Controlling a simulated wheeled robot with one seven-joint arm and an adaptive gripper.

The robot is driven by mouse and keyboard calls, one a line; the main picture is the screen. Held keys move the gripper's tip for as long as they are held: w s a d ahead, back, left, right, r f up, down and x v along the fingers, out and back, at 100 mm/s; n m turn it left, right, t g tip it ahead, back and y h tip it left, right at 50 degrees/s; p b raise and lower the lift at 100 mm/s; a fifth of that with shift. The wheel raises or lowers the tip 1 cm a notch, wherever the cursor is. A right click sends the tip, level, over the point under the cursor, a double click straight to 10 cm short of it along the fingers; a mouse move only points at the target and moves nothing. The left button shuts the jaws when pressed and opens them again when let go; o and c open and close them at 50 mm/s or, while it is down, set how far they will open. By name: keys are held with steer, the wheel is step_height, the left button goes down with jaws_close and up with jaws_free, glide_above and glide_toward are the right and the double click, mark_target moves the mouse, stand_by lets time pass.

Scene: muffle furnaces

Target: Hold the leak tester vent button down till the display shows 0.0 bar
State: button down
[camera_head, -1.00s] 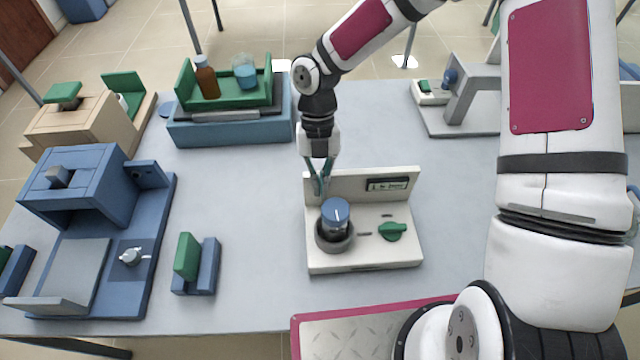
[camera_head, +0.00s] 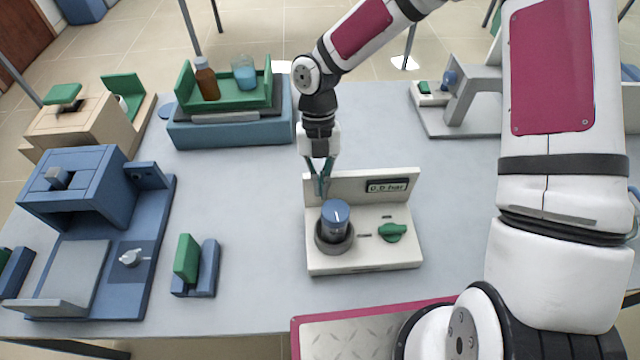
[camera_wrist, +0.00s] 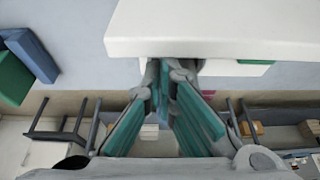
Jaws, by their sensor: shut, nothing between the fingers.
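The leak tester (camera_head: 375,255) is a cream unit with an upright back panel, standing on the table. Its display (camera_head: 387,186) sits at the right of the panel and appears to read 0.0 bar. A blue-capped jar (camera_head: 336,213) stands in a dark round seat on its base, with a green knob (camera_head: 392,233) to the right. My gripper (camera_head: 320,190) is shut and empty, pointing down at the left part of the back panel. In the wrist view its fingertips (camera_wrist: 178,72) meet at the tester's pale edge. The vent button is not visible, apparently hidden by the fingers.
A blue furnace (camera_head: 85,190) and a small blue stand with a green block (camera_head: 187,258) are at left. A green tray (camera_head: 232,101) with a brown bottle and a beaker stands behind. A grey fixture (camera_head: 470,95) is at back right. Table between is clear.

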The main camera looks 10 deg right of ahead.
steer(key=v, duration=0.7)
steer(key=shift+w+d+f, duration=0.1)
steer(key=shift+w, duration=0.2)
steer(key=shift+r, duration=0.45)
steer(key=shift+s, duration=0.15)
steer(key=s+d+r+m+t+h, duration=0.1)
steer(key=s+d+r+m+t, duration=0.15)
steer(key=d+r+m, duration=0.45)
steer(key=s+d+r+m+t+h, duration=0.1)
steer(key=s+d+r+m+t, duration=0.2)
steer(key=r+m, duration=0.7)
steer(key=s+d+r+m+t+y, duration=0.1)
steer(key=s+d+r+m+t, duration=0.1)
steer(key=s+m, duration=0.3)
steer(key=s+d+r+m+t+y, duration=0.1)
steer(key=s+r+m, duration=0.4)
steer(key=m, duration=0.8)
steer(key=shift+s+d+m+t, duration=0.3)
steer(key=shift+s+d+t, duration=0.3)
steer(key=shift+s, duration=0.2)
